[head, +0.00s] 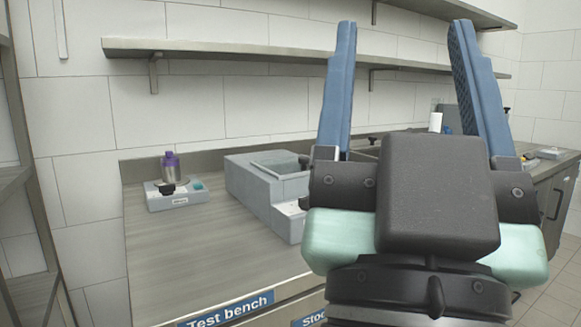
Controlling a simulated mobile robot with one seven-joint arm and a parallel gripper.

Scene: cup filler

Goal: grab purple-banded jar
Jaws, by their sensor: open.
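The purple-banded jar (171,168) stands upright at the back left of the test bench. It has a purple top part and a grey metallic lower body. It appears to stand on or just behind a low grey device, and I cannot tell which. My gripper (402,50) is large in the right half of the head view. Its two blue fingers point up and are spread wide apart with nothing between them. The gripper is well to the right of the jar and nearer to the camera, not touching it.
The low grey device (180,199) has a black part on top. A larger grey box-shaped machine (262,190) stands to its right. The test bench (190,260) is bare in front. Wall shelves (240,51) run above, and a rack (22,190) stands at left.

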